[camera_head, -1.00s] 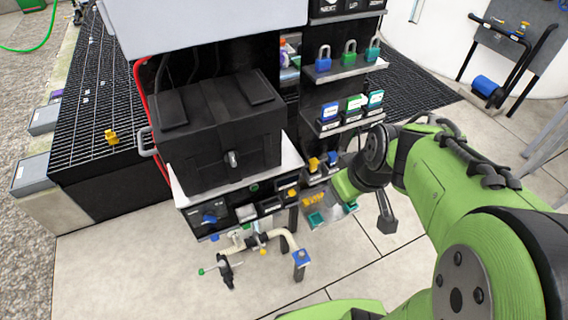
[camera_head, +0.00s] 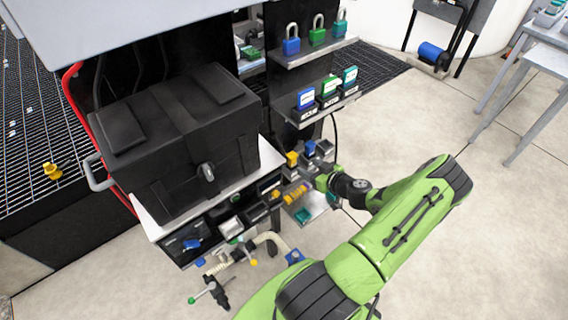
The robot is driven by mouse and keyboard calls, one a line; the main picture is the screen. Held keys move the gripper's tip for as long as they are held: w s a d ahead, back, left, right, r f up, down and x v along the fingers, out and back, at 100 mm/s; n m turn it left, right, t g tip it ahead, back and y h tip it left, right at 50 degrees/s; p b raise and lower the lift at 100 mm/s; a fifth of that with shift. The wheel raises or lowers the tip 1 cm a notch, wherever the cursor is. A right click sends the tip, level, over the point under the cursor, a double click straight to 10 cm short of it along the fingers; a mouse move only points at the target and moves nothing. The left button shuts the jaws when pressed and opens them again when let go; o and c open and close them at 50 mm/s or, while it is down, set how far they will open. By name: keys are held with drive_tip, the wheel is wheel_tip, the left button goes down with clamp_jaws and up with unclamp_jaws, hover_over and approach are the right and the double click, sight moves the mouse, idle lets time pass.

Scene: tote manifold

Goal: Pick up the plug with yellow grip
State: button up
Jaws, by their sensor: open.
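A small yellow-topped piece (camera_head: 292,158), which looks like the plug with yellow grip, stands on the lowest small shelf of the black rack, beside a blue-topped piece (camera_head: 310,149). Its lower part is too small to make out. My gripper (camera_head: 315,181) is at the end of my green arm, just right of and slightly below the yellow-topped piece. It is open and looks empty; its fingertips are small and hard to see. I cannot tell the exact gap between them. Another yellow piece (camera_head: 295,193) lies in a tray below.
A shelf of labelled blue and green blocks (camera_head: 329,88) is above my gripper, with padlocks (camera_head: 317,31) higher up. A black case (camera_head: 176,140) stands left on the bench. Pale pipework with a green-ended handle (camera_head: 207,293) is below.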

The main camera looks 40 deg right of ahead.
sight(289, 157)
drive_tip(key=b+x, duration=0.2)
drive_tip(key=x, duration=1)
drive_tip(key=shift+w+f, duration=0.15)
drive_tip(key=shift+w, duration=0.05)
drive_tip(key=shift+s, duration=0.1)
drive_tip(key=shift+c, duration=0.4)
clamp_jaws()
